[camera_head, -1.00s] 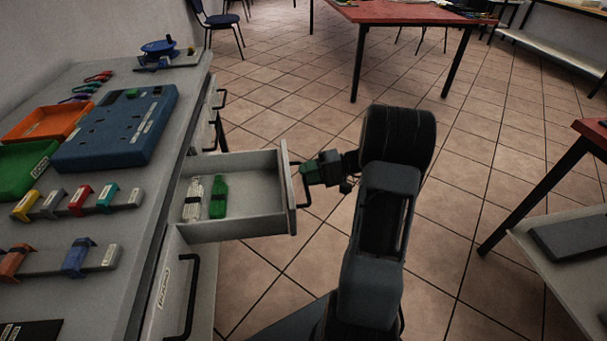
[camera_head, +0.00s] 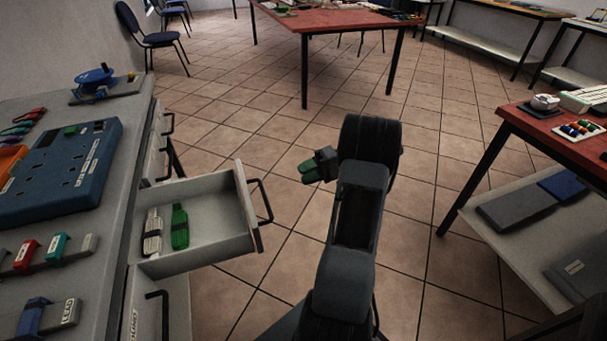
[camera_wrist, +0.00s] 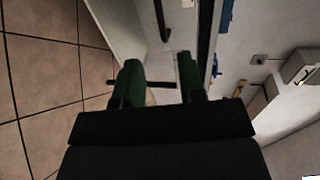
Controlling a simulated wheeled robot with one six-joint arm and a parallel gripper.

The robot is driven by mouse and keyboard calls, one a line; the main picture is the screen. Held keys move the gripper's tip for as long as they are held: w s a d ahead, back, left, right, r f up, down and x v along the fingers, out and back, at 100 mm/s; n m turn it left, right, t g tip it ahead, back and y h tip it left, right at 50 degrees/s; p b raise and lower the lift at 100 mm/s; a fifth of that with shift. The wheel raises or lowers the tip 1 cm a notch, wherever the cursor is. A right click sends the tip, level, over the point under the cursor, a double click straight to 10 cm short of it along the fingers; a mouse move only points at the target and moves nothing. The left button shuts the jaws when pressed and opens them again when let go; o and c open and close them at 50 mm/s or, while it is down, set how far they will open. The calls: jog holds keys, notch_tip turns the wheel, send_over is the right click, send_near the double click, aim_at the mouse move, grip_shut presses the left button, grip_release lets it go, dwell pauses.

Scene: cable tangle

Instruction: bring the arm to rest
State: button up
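My arm (camera_head: 352,230) is raised in front of the open drawer, with my gripper (camera_head: 307,169) at its far end, pointing left. In the wrist view my gripper (camera_wrist: 160,72) shows two green-tipped fingers standing apart, with nothing seen held. The head view shows a gap of floor between my gripper and the black drawer handle (camera_head: 264,201). The light grey drawer (camera_head: 215,200) is pulled out from the cabinet.
The drawer holds a grey-white item (camera_head: 153,232) and a green item (camera_head: 180,226). The workbench (camera_head: 100,240) on the left carries a blue panel (camera_head: 65,165). A red table (camera_head: 560,135) stands right, another (camera_head: 335,20) behind. Tiled floor is clear between.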

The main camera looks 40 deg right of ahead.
dwell(0.5)
notch_tip(320, 180, down, 5)
jog(key=s+m+g+h, duration=0.1)
jog(key=s+m+h, duration=0.1)
jog(key=m, duration=0.2)
jog(key=s+a+r+g+h+p, duration=0.3)
jog(key=a+r+g+h+p, duration=0.1)
jog(key=a+r+h+p, duration=0.15)
jog(key=s+a+r+n+t+h+p, duration=0.1)
jog(key=a+r+n+h+p, duration=0.1)
jog(key=a+r+p, duration=0.4)
jog(key=s+a+r+n+t+h+p, duration=0.1)
jog(key=a+r+p, duration=0.5)
jog(key=r, duration=1)
jog(key=s+a+r+n+t+h+p, duration=0.1)
jog(key=s+a+r+n+h+p, duration=0.2)
jog(key=r+p, duration=0.7)
jog(key=a+r+n+h, duration=0.1)
jog(key=a+n, duration=0.1)
jog(key=a, duration=0.1)
jog(key=shift+a, duration=0.2)
jog(key=shift+a, duration=0.1)
